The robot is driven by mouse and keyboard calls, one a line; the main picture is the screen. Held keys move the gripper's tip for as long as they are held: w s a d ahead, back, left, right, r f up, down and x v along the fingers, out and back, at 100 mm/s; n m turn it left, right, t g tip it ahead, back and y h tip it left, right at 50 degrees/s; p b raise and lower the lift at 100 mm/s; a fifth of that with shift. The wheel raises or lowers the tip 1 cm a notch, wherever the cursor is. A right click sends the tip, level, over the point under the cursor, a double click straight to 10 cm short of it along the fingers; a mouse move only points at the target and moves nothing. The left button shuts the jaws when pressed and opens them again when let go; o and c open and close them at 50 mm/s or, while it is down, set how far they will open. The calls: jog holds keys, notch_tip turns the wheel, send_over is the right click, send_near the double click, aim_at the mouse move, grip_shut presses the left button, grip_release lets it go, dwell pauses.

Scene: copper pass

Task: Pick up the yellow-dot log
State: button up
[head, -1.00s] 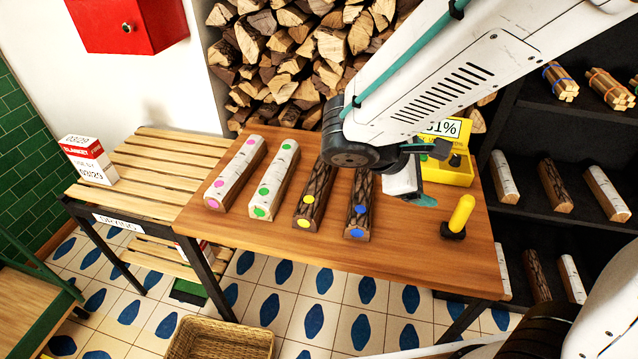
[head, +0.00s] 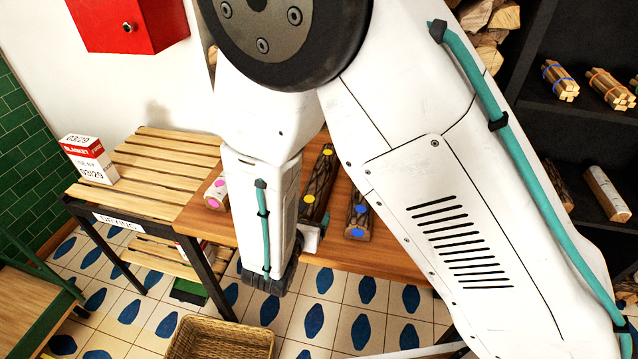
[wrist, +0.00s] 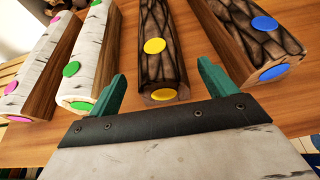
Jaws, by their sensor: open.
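The yellow-dot log (head: 318,184) has dark bark and yellow dots on its top and end. It lies on the wooden table (head: 378,258), third in a row of logs. In the wrist view the yellow-dot log (wrist: 158,50) points at my gripper (wrist: 160,92). My gripper is open, with one green finger to each side of the log's near end and nothing held between them. In the head view my arm hides most of the gripper; a small part shows beside the log's near end.
The green-dot log (wrist: 88,60) lies close on the left and the blue-dot log (wrist: 238,30) on the right. The pink-dot log (wrist: 42,65) is further left. A slatted rack (head: 165,165) stands left of the table, and a basket (head: 222,340) is on the floor.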

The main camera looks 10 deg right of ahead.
aim_at(319, 182)
jog(key=x, duration=0.4)
jog(key=shift+w+d, duration=0.1)
jog(key=shift+d, duration=0.05)
jog(key=c, duration=1.6)
jog(key=shift+r, duration=0.1)
jog(key=shift+c, duration=0.2)
